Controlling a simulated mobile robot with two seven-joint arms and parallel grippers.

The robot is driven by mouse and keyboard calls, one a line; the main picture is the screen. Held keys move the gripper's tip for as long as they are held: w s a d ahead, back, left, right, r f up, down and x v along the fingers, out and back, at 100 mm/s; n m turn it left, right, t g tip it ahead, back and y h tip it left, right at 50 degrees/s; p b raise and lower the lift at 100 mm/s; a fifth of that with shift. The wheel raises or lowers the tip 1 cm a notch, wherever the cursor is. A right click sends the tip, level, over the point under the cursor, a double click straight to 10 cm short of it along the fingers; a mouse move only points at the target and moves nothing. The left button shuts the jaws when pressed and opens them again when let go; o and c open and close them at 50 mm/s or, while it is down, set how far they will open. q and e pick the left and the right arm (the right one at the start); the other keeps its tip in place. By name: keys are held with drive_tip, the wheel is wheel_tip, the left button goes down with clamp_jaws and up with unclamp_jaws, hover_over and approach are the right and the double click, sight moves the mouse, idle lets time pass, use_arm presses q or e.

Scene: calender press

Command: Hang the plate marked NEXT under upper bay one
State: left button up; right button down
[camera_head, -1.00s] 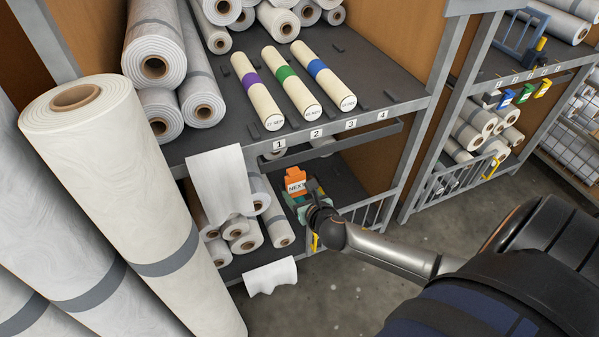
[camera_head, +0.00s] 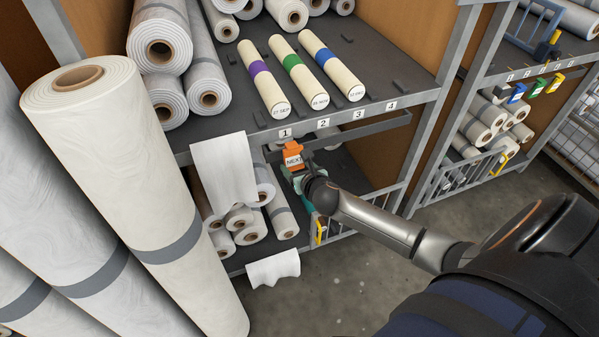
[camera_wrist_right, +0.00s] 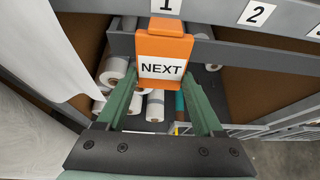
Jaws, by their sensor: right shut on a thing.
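The orange plate marked NEXT (camera_head: 293,157) is in my right gripper (camera_head: 298,178), just below the front edge of the upper shelf. In the right wrist view the plate (camera_wrist_right: 163,58) stands upright between the green fingertips (camera_wrist_right: 163,95), its label facing the camera. Its top edge overlaps the grey rail (camera_wrist_right: 235,50) under the shelf, just below label 1 (camera_wrist_right: 166,5). I cannot tell whether the plate touches the rail. Bay label 1 (camera_head: 285,133) is slightly left of and above the plate in the head view. My left gripper is not in view.
Three rolls with purple (camera_head: 260,69), green and blue bands lie on the upper shelf (camera_head: 375,75). A white sheet (camera_head: 224,170) hangs left of the plate. Tall rolls (camera_head: 130,180) stand at left. Blue, green and yellow tags (camera_head: 537,88) hang on the neighbouring rack.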

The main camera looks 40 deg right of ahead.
drive_tip(key=shift+w+d+b, duration=0.25)
drive_tip(key=shift+w+b, duration=0.35)
drive_tip(key=shift+w, duration=0.35)
drive_tip(key=shift+f+b, duration=0.4)
drive_tip(key=shift+f, duration=0.45)
unclamp_jaws()
